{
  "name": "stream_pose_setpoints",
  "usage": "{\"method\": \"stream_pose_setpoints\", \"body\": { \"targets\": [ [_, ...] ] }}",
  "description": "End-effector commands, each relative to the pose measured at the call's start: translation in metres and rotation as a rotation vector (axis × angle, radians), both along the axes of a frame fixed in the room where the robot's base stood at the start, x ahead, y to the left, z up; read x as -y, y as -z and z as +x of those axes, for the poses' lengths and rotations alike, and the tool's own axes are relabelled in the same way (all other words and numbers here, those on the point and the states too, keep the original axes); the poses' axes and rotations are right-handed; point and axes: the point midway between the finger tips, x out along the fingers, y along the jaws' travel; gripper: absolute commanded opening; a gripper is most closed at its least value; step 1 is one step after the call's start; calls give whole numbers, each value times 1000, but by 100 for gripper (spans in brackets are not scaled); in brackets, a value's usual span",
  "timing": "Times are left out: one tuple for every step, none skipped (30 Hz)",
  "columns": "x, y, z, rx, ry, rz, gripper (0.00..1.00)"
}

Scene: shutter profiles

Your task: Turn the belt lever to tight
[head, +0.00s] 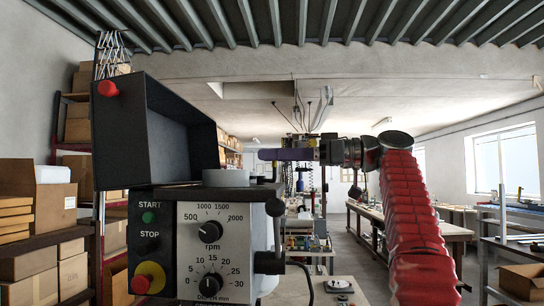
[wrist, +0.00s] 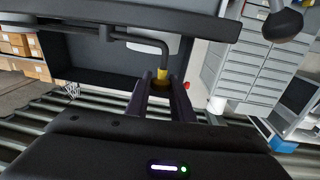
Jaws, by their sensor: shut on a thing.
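The belt lever (wrist: 150,42) is a bent dark rod with a yellow section (wrist: 162,74) at its end, in the wrist view. My gripper (wrist: 163,82) is shut on that yellow end, with one dark finger on each side. In the head view my gripper (head: 264,154) reaches in from the right, just above the right end of the drill press head (head: 222,180). A short dark rod (head: 272,174) shows right below the fingers there. The fingers hide part of the lever, and no tight or loose marking is readable.
The open black belt cover (head: 150,130) stands up on the left of the machine head. A front panel (head: 213,240) carries two dials, with START and STOP buttons beside it. A dark feed handle (head: 274,225) hangs at the right. Shelves with boxes (head: 35,200) stand at the left.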

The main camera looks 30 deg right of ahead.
Motion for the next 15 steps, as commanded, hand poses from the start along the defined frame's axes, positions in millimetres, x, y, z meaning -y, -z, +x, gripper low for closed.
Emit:
{"method": "stream_pose_setpoints", "body": {
  "targets": [
    [1,-1,2,4,4,6,0],
    [1,-1,2,4,3,6,0],
    [0,-1,2,4,1,6,0],
    [0,-1,2,4,1,6,0],
    [-1,-1,2,4,0,6,0],
    [-1,-2,2,4,0,6,0],
    [-1,-2,2,3,-1,6,0],
    [-1,-2,2,3,-1,6,0],
    [-1,-2,2,3,-1,5,0],
    [-1,-1,2,3,-1,5,0],
    [-2,-1,2,3,-1,5,0],
    [-2,-1,2,3,-1,5,0],
    [-2,-1,2,3,-2,5,0],
    [-2,-1,2,3,-2,5,22],
    [-2,-1,2,3,-2,5,25]
  ]
}}
